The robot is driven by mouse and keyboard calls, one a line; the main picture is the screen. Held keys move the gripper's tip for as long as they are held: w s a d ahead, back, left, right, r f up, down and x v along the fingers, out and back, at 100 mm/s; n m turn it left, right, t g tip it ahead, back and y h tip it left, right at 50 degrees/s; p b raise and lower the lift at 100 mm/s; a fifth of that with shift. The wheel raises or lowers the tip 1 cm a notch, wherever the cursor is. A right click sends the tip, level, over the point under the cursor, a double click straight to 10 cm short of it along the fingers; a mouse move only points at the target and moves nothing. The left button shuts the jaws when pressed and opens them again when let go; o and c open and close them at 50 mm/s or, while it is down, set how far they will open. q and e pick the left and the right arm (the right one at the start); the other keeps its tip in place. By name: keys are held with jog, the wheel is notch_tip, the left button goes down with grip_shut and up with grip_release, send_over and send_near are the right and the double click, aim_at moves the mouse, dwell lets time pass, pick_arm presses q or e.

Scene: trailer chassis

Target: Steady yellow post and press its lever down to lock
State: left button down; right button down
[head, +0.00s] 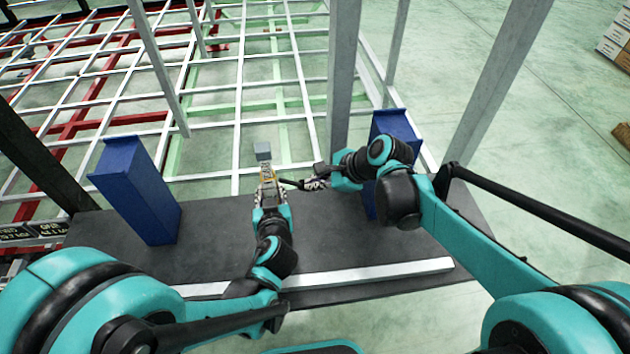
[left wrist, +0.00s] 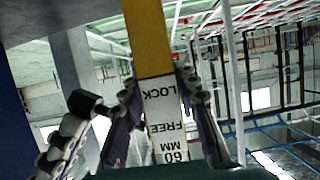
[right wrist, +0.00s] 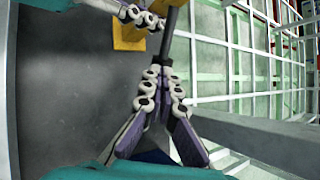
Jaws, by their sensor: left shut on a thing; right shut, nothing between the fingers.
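The yellow post (head: 267,172) stands on the dark platform with a grey block on top. In the left wrist view its yellow part (left wrist: 148,35) and a white label (left wrist: 165,125) reading LOCK, FREE, 60 MM show upside down. My left gripper (head: 267,188) is shut around the post; its fingers (left wrist: 155,95) flank it. The dark lever (head: 291,182) sticks out to the right of the post; its rod shows in the right wrist view (right wrist: 168,38). My right gripper (head: 314,184) is shut and empty, its fingertips (right wrist: 160,80) close by the lever. Whether they touch is unclear.
Two blue blocks (head: 135,190) (head: 392,124) stand on the dark platform (head: 205,250), left and right of the post. Grey uprights (head: 343,70) rise close behind my right gripper. A white bar (head: 370,273) lies along the front. The white and red frame grid (head: 220,75) spreads behind.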

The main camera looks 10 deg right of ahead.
jog(key=shift+a+r, duration=0.35)
jog(key=shift+a, duration=0.3)
jog(key=v, duration=1.4)
jog(key=shift+a, duration=0.2)
jog(key=shift+s, duration=0.1)
pick_arm(q)
jog(key=c, duration=0.9)
grip_release()
jog(key=shift+p+v, duration=1.35)
jog(key=shift+v, duration=2.65)
jog(key=o, duration=0.6)
pick_arm(e)
jog(key=shift+r, duration=1.4)
